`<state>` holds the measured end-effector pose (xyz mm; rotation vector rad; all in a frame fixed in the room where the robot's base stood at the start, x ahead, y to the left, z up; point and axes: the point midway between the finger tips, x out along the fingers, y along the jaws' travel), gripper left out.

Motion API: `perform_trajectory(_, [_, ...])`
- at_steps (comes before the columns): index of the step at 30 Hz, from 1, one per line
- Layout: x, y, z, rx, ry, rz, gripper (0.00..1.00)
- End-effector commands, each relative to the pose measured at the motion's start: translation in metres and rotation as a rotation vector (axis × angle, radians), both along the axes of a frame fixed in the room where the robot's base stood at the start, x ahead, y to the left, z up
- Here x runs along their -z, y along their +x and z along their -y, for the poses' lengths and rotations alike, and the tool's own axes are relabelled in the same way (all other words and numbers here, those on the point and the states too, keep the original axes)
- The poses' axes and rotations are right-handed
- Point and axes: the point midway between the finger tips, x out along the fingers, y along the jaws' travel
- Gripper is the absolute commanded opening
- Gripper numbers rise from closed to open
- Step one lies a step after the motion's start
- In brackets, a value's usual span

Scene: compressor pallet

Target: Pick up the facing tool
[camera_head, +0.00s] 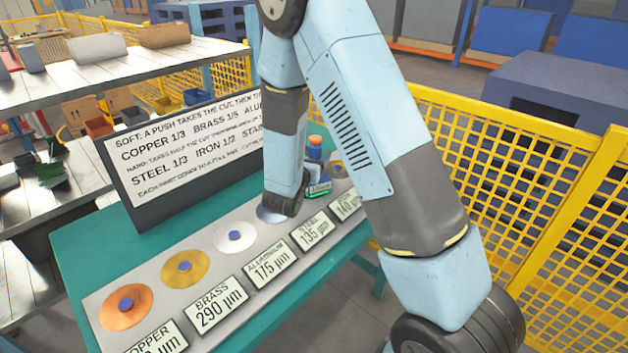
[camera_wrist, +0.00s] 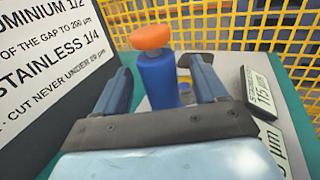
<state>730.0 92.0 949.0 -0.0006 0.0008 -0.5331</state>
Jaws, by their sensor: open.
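The facing tool, as I take it, is an upright blue cylinder with an orange cap (camera_wrist: 156,75). In the head view it shows (camera_head: 315,152) at the far end of the grey board, partly hidden by my arm. My gripper (camera_wrist: 162,84) is open, with one finger on each side of the blue body in the wrist view. Gaps show between the fingers and the body. The tool's lower part is hidden behind my gripper. In the head view my gripper is mostly hidden by my wrist and arm.
The grey board (camera_head: 205,252) on the green table (camera_head: 85,235) bears several metal discs and thickness labels. A black-framed sign (camera_head: 185,155) stands behind it. A black-framed plate (camera_wrist: 258,92) is right of the tool. Yellow mesh fencing (camera_head: 510,170) runs along the right.

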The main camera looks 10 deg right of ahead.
Motion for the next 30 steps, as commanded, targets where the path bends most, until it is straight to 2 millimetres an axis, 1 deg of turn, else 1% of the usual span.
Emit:
perform_trajectory(3, [0.0, 0.016, 0.009, 0.004, 0.0, 0.001, 0.72])
perform_trajectory(7, [0.0, 0.028, 0.016, 0.003, 0.001, 0.001, 0.72])
perform_trajectory(10, [0.0, 0.032, 0.018, 0.001, 0.001, 0.001, 0.72])
perform_trajectory(15, [0.0, 0.031, 0.017, 0.001, 0.001, 0.001, 0.71])
perform_trajectory(30, [0.0, 0.031, 0.018, 0.002, 0.0, 0.0, 0.23])
